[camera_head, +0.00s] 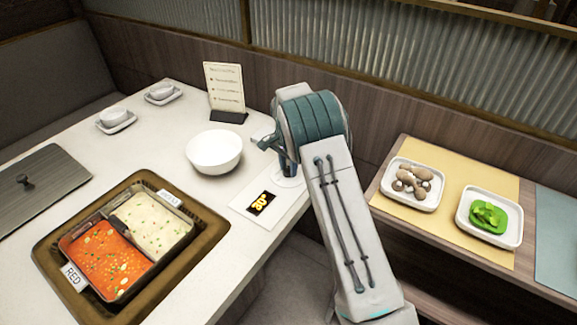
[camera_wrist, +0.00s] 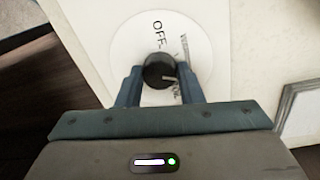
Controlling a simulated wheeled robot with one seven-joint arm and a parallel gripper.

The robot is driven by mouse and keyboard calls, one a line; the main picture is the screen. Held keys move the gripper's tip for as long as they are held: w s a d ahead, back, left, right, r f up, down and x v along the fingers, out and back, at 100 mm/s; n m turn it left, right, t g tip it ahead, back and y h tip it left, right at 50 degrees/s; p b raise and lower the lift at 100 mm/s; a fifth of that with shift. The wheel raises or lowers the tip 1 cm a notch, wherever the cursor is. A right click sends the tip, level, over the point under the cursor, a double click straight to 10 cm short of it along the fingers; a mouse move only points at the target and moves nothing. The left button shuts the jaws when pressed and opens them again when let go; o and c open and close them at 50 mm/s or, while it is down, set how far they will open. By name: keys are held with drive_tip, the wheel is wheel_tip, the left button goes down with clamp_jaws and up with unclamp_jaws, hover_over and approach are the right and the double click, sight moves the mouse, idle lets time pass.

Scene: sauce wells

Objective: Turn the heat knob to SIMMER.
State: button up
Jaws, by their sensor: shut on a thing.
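The black heat knob (camera_wrist: 158,68) stands on a round white dial (camera_wrist: 125,48) in the wrist view. OFF is printed at the dial's top; other labels on the right are too small or covered to read. A pale mark on the knob points to the right, toward those labels. My gripper (camera_wrist: 159,76) is shut on the knob, one blue-grey finger on each side.
A hot pot (camera_head: 190,240) with red and pale broths is sunk in the table at left. A white bowl (camera_head: 214,152) and a menu card (camera_head: 225,90) stand near my arm. Plates of mushrooms (camera_head: 412,205) and greens (camera_head: 490,237) sit on the right-hand shelf.

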sight(287, 168)
drive_tip(key=shift+m, duration=0.3)
drive_tip(key=o, duration=1)
drive_tip(key=shift+c, duration=0.2)
wheel_tip(287, 168, up, 14)
drive_tip(key=shift+w+a, duration=0.2)
